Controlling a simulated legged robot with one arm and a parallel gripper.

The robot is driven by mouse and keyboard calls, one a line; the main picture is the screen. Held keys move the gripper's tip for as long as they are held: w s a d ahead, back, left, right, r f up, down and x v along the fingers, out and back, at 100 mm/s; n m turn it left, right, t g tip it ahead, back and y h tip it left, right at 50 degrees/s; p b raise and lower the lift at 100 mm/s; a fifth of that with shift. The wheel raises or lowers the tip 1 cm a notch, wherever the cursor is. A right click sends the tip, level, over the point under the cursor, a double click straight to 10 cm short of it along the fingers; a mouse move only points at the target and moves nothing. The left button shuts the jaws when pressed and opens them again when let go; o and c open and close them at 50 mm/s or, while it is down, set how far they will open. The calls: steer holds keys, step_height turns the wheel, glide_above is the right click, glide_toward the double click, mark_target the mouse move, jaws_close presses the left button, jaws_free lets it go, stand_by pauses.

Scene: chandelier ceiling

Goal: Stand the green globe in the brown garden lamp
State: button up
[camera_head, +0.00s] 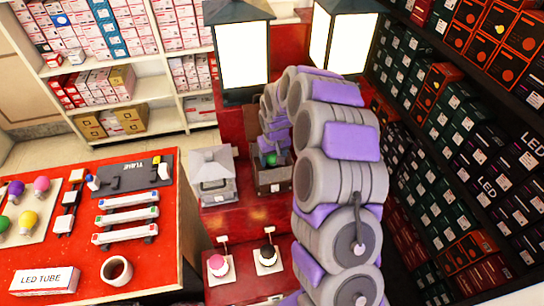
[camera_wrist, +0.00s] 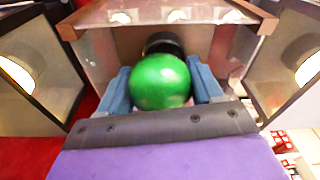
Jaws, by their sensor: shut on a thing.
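The green globe (camera_wrist: 160,82) is a shiny ball held between the two blue fingers of my gripper (camera_wrist: 163,88). It also shows as a small green spot in the head view (camera_head: 271,159), at the end of my arm. The brown garden lamp (camera_head: 273,179) stands on the red shelf, with my gripper at its open top. In the wrist view the lamp's copper-brown rim and walls (camera_wrist: 100,50) surround the far side of the globe. A dark round part (camera_wrist: 164,43) shows just behind the globe. Whether the globe touches the lamp's inside is hidden.
A grey garden lamp (camera_head: 213,176) stands just left of the brown one. Two tall lit black lanterns (camera_head: 243,55) rise behind. A pink globe (camera_head: 217,265) and a black one (camera_head: 268,254) sit on stands in front. An orange table (camera_head: 85,265) is at left, boxed shelves at right.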

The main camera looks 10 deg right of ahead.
steer(key=shift+f, duration=0.35)
stand_by(0.4)
steer(key=o, duration=1.1)
steer(key=shift+a, duration=0.15)
steer(key=shift+r, duration=0.1)
steer(key=shift+r, duration=0.25)
step_height(320, 180, up, 16)
steer(key=s+p, duration=0.2)
steer(key=s+a+r+g+b, duration=0.1)
steer(key=s+r, duration=0.2)
steer(key=s, duration=0.7)
steer(key=s+r, duration=0.3)
steer(key=s, duration=1.3)
steer(key=s+f+m+g, duration=0.1)
steer(key=s, duration=0.6)
steer(key=s+f+g+b, duration=0.1)
steer(key=s, duration=0.7)
steer(key=shift+d+f+m, duration=0.1)
steer(key=shift+d+m, duration=0.25)
steer(key=shift+m, duration=0.05)
